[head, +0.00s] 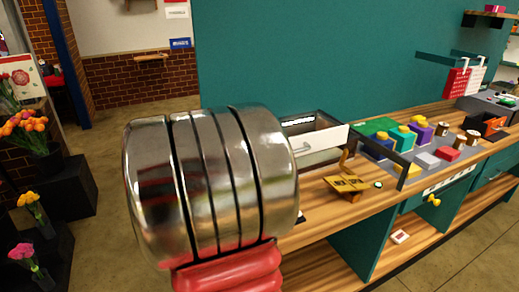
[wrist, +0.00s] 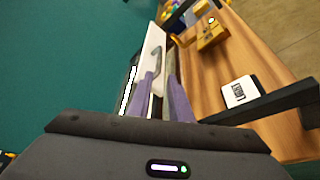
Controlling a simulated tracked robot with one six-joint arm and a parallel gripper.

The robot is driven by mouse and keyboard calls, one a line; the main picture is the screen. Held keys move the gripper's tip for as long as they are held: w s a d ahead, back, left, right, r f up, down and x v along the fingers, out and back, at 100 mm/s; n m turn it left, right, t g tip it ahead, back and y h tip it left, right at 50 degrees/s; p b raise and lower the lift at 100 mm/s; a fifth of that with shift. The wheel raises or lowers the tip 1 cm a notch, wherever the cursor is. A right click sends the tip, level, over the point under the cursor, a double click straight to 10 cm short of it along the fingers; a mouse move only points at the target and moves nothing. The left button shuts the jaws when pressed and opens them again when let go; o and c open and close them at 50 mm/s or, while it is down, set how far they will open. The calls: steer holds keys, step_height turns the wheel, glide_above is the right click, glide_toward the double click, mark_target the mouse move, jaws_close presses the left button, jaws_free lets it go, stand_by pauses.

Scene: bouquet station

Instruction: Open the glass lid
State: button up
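A box with a dark rim and a pale front panel (head: 325,141) stands on the bench against the teal wall in the head view. A curved silver handle (head: 302,148) sits at its left, partly beside my arm. I cannot clearly separate the glass lid from the box. In the wrist view the pale panel (wrist: 153,40) and the grey curved handle (wrist: 155,62) lie just beyond my gripper (wrist: 160,78). Its two purple fingers are apart, with the pale panel showing between and ahead of them. I cannot tell whether they touch it. My arm hides the gripper in the head view.
A wooden stand (head: 347,183) is right of the box, with a dark bar (head: 408,165) near it. Coloured blocks (head: 402,138) stand further right on the bench. A small labelled white card (wrist: 240,91) lies near a dark bar (wrist: 275,104). Flowers (head: 25,127) stand far left.

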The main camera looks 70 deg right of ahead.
steer(key=shift+d, duration=0.2)
steer(key=x, duration=1.3)
steer(key=shift+s+d, duration=0.15)
steer(key=shift+d, duration=0.25)
steer(key=shift+c, duration=0.4)
jaws_close()
